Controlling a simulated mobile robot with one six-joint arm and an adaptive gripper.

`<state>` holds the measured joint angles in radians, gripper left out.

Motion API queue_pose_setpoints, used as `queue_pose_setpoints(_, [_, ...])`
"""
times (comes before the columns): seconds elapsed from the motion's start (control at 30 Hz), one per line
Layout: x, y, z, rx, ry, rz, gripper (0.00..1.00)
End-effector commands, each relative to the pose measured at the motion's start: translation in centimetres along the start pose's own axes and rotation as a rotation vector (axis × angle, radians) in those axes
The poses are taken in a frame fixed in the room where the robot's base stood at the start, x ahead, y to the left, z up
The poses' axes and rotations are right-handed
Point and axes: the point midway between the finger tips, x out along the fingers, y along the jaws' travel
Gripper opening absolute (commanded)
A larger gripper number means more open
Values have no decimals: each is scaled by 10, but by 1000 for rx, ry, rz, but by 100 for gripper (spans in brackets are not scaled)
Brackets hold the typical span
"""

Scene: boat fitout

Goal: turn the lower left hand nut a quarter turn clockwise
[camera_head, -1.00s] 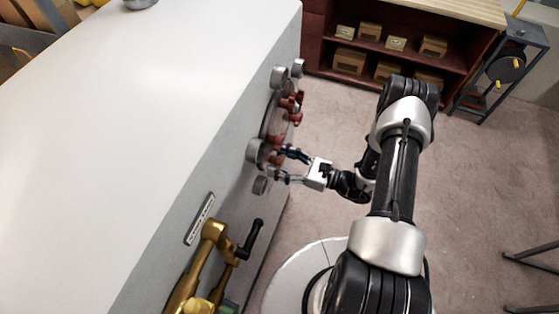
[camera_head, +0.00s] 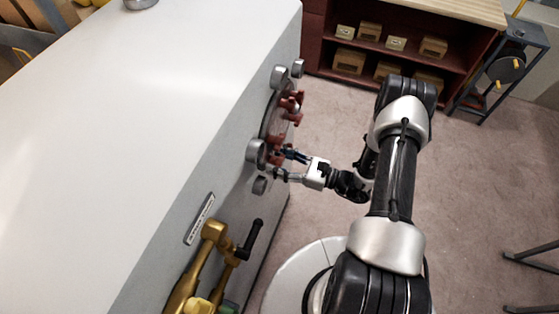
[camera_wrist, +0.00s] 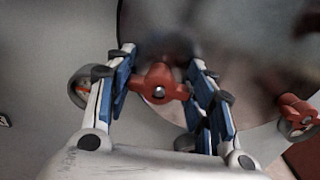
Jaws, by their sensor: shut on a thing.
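A red winged nut (camera_wrist: 158,82) with a bright metal centre is between my gripper's two blue-padded fingers in the wrist view. My gripper (camera_wrist: 160,66) is shut on this nut, with a finger at each wing. In the head view my gripper (camera_head: 281,162) reaches leftward to the lower end of a round cover (camera_head: 270,117) on the white casing's side. The gripped nut is largely hidden there by the fingers. Another red nut (camera_wrist: 298,112) shows at the right of the wrist view. Several red nuts (camera_head: 296,98) sit higher on the cover in the head view.
A brass pipe with a black handle (camera_head: 250,240) stands below. A red shelf unit (camera_head: 390,50) is at the back. The floor to the right is mostly clear.

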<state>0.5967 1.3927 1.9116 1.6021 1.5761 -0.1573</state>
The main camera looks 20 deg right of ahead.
Motion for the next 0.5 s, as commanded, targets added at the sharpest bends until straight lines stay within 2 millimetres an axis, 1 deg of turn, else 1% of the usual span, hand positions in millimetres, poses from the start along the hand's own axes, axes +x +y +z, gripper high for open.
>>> queue_pose_setpoints(0.27, [0, 0, -1, 88, 0, 1, 25])
queue_pose_setpoints(0.5, [0, -1, -1, 274, 1, 0, 25])
